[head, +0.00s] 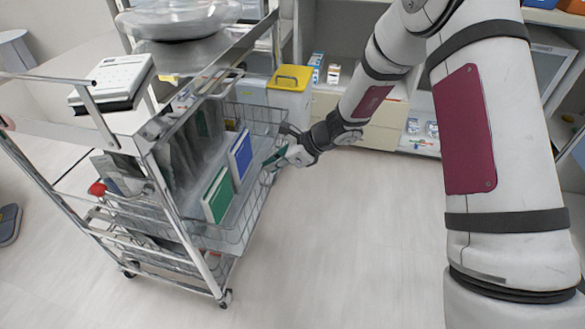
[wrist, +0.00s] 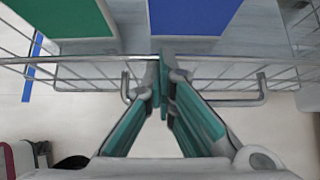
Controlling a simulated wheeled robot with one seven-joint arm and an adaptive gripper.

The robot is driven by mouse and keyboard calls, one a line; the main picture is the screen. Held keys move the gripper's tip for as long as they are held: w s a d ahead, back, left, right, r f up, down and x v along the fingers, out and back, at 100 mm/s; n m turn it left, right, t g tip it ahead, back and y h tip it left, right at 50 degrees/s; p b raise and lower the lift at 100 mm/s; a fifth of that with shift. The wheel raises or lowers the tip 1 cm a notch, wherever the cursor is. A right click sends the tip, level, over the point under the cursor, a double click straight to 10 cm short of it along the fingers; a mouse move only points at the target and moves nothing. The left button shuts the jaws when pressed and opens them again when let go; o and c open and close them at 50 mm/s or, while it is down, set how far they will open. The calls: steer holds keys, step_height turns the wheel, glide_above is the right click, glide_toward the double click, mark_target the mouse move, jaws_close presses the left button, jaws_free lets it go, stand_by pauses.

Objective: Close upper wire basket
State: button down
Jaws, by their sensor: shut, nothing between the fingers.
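The upper wire basket (head: 238,232) sticks out of the metal cart on its right side and is pulled open. Its front rim also crosses the wrist view (wrist: 75,62), with a handle bar below the rim. My gripper (head: 277,157) is at the basket's front side, near the rim. In the wrist view my gripper (wrist: 165,58) is shut, with its green fingertips together at the rim and nothing between them. Whether the fingertips touch the wire cannot be told. A green box (head: 217,195) and a blue box (head: 240,156) stand inside the basket.
The metal cart (head: 183,190) carries a white device (head: 112,78) and a steel bowl (head: 180,20) on top. A yellow-lidded bin (head: 289,80) stands behind the basket. Shelves line the back wall. The floor (head: 345,235) right of the basket is clear.

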mark_target(238, 158)
steer(key=w+a, duration=0.1)
steer(key=a, duration=0.2)
steer(key=w+a, duration=0.1)
steer(key=a, duration=0.2)
steer(key=w+a+p, duration=0.1)
steer(key=a, duration=0.3)
steer(key=shift+w, duration=0.1)
steer(key=shift+d, duration=0.1)
